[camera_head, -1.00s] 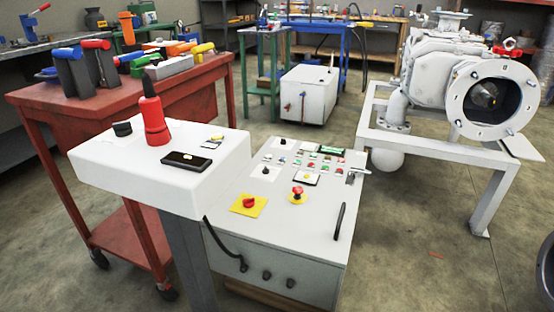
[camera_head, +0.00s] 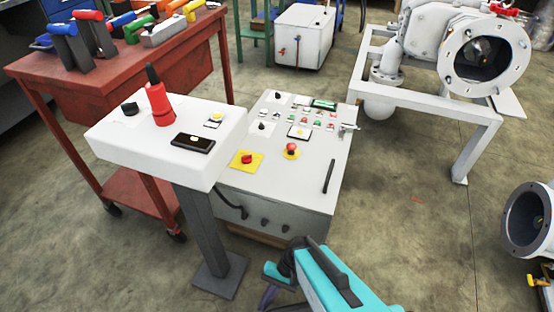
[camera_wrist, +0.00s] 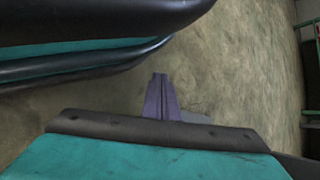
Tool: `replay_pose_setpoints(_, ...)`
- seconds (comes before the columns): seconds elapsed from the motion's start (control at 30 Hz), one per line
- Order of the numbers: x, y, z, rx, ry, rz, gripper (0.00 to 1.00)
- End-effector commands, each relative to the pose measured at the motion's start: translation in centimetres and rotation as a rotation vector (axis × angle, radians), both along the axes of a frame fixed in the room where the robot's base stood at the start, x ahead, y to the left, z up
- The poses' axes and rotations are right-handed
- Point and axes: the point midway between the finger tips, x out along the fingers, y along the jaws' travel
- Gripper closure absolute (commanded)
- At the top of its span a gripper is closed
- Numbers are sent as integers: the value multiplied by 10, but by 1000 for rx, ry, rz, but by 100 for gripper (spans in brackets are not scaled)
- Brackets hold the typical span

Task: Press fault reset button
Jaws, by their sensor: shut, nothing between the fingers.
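A grey control cabinet (camera_head: 295,178) stands in the middle of the head view. Its sloped top carries several small coloured buttons (camera_head: 312,120), some red, some green, plus knobs and a small display (camera_head: 324,104). The labels are too small to read, so I cannot tell which one is the fault reset button. My gripper (camera_wrist: 160,80) shows purple fingers, shut and empty, pointing at the floor. In the head view it is low, in front of the cabinet and apart from it.
A white pedestal box (camera_head: 215,165) with a red signal-like device (camera_head: 159,104) and a black handheld unit (camera_head: 192,142) stands left of the cabinet. A red tool cart (camera_head: 100,107) is behind it. A white pump frame (camera_head: 440,108) stands at right.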

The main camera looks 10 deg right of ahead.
Motion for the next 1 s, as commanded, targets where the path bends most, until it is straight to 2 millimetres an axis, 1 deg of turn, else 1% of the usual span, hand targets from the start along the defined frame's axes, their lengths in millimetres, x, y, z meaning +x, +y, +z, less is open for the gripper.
replay_pose_setpoints(0.03, -1, -1, 17, -5, 0, 2, 100)
replay_pose_setpoints(0.1, -1, -3, 28, -9, 0, 6, 100)
replay_pose_setpoints(0.57, -7, -16, 97, -57, -3, 43, 100)
replay_pose_setpoints(1.0, -13, -36, 160, -128, -11, 97, 100)
